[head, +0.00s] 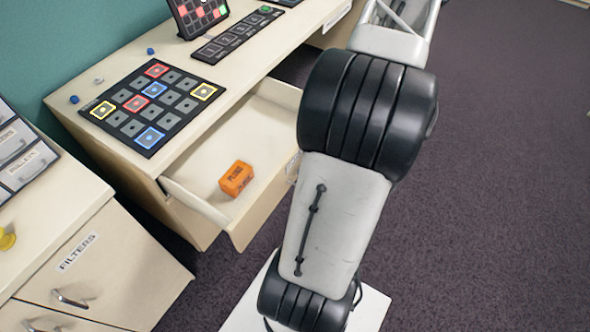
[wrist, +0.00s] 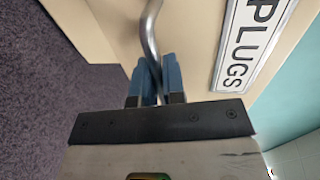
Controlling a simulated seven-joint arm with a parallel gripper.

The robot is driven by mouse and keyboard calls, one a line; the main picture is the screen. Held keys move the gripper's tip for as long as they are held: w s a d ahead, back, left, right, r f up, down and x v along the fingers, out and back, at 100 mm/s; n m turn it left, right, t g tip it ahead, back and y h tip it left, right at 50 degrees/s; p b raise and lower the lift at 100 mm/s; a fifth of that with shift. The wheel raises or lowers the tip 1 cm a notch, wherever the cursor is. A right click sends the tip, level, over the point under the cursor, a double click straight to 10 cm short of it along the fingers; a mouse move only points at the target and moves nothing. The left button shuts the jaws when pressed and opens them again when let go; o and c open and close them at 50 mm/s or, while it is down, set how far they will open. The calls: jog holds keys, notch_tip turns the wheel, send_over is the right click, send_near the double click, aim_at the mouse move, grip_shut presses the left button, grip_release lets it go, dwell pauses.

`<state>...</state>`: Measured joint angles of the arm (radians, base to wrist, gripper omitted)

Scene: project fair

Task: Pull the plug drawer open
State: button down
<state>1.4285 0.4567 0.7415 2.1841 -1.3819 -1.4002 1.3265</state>
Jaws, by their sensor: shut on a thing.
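In the wrist view, a "PLUGS" label (wrist: 247,42) is on the cream front, beside a curved metal handle (wrist: 150,32). My gripper (wrist: 157,75) has its blue fingers closed around the handle.
On the desk top (head: 225,68) are a black pad board (head: 152,103), a numbered strip (head: 237,35) and small blue pieces. A cabinet marked "FILTERS" (head: 105,262) stands at the lower left. The carpet (head: 490,180) at right is clear.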

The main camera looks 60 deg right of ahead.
jog(key=shift+f+v, duration=0.2)
jog(key=shift+v, duration=0.75)
jog(key=shift+f+v, duration=0.2)
jog(key=shift+v, duration=0.75)
jog(key=shift+f+v, duration=0.2)
jog(key=shift+v, duration=0.8)
jog(key=shift+s, duration=0.1)
jog(key=c, duration=1.2)
grip_release()
jog(key=shift+c, duration=0.2)
jog(key=shift+s, duration=0.2)
jog(key=v, duration=0.7)
jog(key=shift+s, duration=0.2)
